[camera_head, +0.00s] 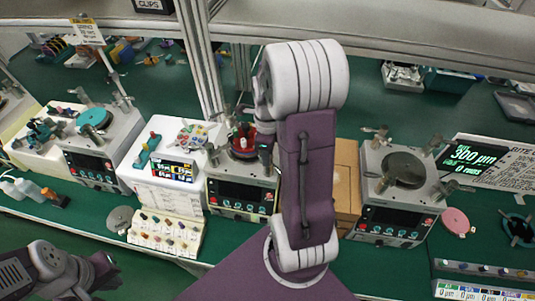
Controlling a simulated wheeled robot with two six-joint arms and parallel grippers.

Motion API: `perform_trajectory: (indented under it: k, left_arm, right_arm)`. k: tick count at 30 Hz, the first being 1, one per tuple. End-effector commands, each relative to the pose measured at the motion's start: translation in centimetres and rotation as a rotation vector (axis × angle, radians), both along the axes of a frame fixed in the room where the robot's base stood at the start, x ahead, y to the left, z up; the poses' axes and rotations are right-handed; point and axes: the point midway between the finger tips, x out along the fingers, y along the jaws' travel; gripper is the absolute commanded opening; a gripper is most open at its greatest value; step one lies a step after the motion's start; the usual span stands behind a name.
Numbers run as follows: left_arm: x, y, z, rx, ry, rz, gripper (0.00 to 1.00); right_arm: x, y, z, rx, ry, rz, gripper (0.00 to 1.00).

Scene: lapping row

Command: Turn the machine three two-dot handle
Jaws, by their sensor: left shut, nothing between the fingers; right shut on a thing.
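My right gripper (265,153) shows only in part beside that arm, at the machine's right top edge. It is shut on a handle there, which is mostly hidden. My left gripper (103,270) is low at the left, shut and empty, apart from the machines.
A machine with a teal disc (95,118) stands left; another with a grey plate (404,168) stands right. A cardboard box (347,178) is right of my arm.

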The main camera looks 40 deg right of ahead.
Motion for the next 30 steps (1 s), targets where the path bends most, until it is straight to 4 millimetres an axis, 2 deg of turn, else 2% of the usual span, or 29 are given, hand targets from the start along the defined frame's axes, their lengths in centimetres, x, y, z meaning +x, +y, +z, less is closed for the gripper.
perform_trajectory:
  k: [17,30]
  left_arm:
    - [0.0,0.0,0.2,0.000,0.000,0.000,0.00]
    - [0.0,0.0,1.2,0.000,0.000,0.000,0.00]
  right_arm:
    - [-0.1,0.0,0.1,0.000,0.002,0.054,0.00]
    - [-0.1,0.0,0.1,0.001,0.003,0.391,0.00]
